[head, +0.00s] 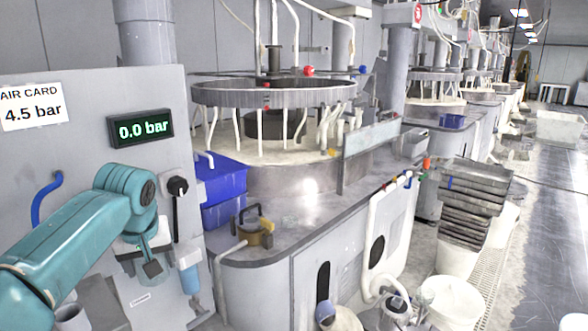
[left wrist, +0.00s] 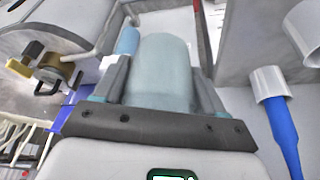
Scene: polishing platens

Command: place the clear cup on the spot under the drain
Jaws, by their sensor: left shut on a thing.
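My left gripper (head: 150,264) reaches down in front of the grey panel in the head view. In the left wrist view, its fingers (left wrist: 160,85) are shut on the clear cup (left wrist: 165,65), a bluish see-through cylinder between them. In the head view I cannot make the cup out clearly behind the fingers. A blue filter bowl (head: 189,277) with a small drain end hangs on the panel just right of the gripper; its blue body (left wrist: 129,40) shows beside the cup in the left wrist view. The spot under the drain cannot be made out. My right gripper is not in view.
The panel carries a pressure display (head: 140,128) reading 0.0 bar, a black knob (head: 177,186) and a blue hose (head: 45,197) at left. Blue bins (head: 220,180) and a brass valve (head: 258,234) stand on the machine bench at right. A grey cup-like holder (head: 72,318) is at lower left.

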